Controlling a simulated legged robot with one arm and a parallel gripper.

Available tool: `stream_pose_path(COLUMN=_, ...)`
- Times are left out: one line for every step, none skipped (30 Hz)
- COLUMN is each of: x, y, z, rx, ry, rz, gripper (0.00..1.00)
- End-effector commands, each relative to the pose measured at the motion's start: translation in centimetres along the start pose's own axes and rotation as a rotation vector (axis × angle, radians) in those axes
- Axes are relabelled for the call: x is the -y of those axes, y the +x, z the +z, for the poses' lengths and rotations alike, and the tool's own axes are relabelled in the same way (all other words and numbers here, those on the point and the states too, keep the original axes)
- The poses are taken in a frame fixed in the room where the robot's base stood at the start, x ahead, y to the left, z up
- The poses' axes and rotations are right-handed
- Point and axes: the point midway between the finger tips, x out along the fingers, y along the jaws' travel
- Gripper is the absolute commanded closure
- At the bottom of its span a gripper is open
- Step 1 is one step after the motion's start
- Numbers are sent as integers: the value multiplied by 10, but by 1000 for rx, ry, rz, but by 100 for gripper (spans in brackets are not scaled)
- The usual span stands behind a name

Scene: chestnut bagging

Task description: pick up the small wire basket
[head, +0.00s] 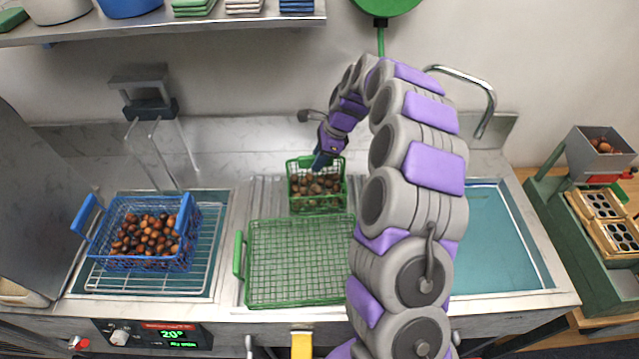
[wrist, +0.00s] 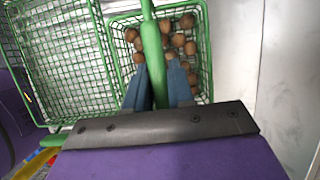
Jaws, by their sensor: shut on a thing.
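The small green wire basket (head: 318,203) holds several brown chestnuts and stands at the back of the counter, behind the large green wire tray. In the wrist view the small basket (wrist: 204,62) fills the upper middle, with its green handle (wrist: 151,45) running between my blue fingers. My gripper (head: 319,163) reaches down at the basket's back edge. In the wrist view my gripper (wrist: 160,88) is shut on the handle. Whether the basket is lifted off the counter cannot be told.
A large empty green wire basket (head: 300,262) lies just in front. A blue wire basket of chestnuts (head: 118,262) sits on a rack at the left. A teal basin (head: 500,240) is on the right, partly behind my arm. A shelf (head: 200,30) hangs above.

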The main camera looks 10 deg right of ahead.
Motion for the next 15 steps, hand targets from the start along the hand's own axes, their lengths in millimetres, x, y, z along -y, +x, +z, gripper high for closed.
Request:
stream_pose_path(x=0, y=1, z=1, rx=-1, ry=-1, rz=1, gripper=100)
stream_pose_path(x=0, y=1, z=1, rx=0, ry=-1, rz=2, gripper=100)
stream_pose_path(x=0, y=0, z=0, rx=0, ry=-1, rz=2, gripper=100)
stream_pose_path(x=0, y=0, z=0, rx=1, ry=-1, rz=2, gripper=100)
stream_pose_path(x=0, y=0, z=-1, rx=1, ry=-1, rz=2, gripper=100)
stream_pose_path(x=0, y=0, z=-2, rx=2, ry=0, rz=3, gripper=100)
stream_pose_path(x=0, y=0, z=-3, rx=3, ry=0, rz=3, gripper=100)
stream_pose_path(x=0, y=0, z=-3, rx=3, ry=0, rz=3, gripper=100)
stream_pose_path(x=0, y=0, z=-3, rx=4, ry=0, rz=3, gripper=100)
stream_pose_path(x=0, y=-1, z=-4, rx=4, ry=0, rz=3, gripper=100)
stream_pose_path(x=0, y=-1, z=-4, rx=4, ry=0, rz=3, gripper=100)
stream_pose_path(x=1, y=-1, z=-5, rx=4, ry=0, rz=3, gripper=100)
stream_pose_path(x=1, y=-1, z=-5, rx=4, ry=0, rz=3, gripper=100)
stream_pose_path(x=1, y=-1, z=-5, rx=4, ry=0, rz=3, gripper=100)
stream_pose_path(x=0, y=-1, z=-5, rx=4, ry=0, rz=3, gripper=100)
